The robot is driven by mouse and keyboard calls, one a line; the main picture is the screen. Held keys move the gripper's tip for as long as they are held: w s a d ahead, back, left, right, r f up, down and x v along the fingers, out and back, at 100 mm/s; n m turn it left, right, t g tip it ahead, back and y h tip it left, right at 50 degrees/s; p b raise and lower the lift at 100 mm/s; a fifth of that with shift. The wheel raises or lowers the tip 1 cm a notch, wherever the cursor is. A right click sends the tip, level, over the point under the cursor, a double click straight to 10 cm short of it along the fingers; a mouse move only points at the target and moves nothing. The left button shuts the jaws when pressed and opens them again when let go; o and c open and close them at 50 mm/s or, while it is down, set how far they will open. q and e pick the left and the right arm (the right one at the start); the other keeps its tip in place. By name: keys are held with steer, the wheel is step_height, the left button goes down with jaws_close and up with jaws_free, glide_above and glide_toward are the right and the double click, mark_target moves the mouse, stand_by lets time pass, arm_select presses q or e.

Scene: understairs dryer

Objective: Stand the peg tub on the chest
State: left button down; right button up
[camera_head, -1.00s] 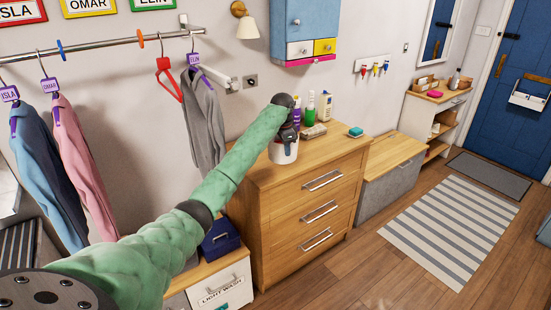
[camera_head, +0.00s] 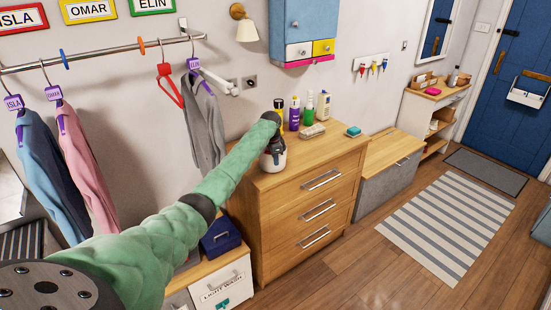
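The peg tub (camera_head: 268,163) is a small white tub at the left end of the wooden chest of drawers (camera_head: 310,213). My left gripper (camera_head: 275,148) comes down over the tub from above, and its dark fingers appear shut on the tub's rim. The arm and fingers hide much of the tub's top and its contents. The tub looks upright, over or on the chest top; I cannot tell whether its base touches the wood. My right gripper is not in view.
Several bottles, including a green one (camera_head: 308,110) and a white one (camera_head: 324,106), stand along the chest's back edge. A beige block (camera_head: 312,131) and a teal sponge (camera_head: 354,131) lie near them. The front of the chest top is clear. Clothes hang at left.

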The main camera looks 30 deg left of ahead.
arm_select(q)
steer(key=shift+f, duration=0.1)
steer(key=shift+f, duration=0.1)
steer(key=c, duration=1.6)
jaws_free()
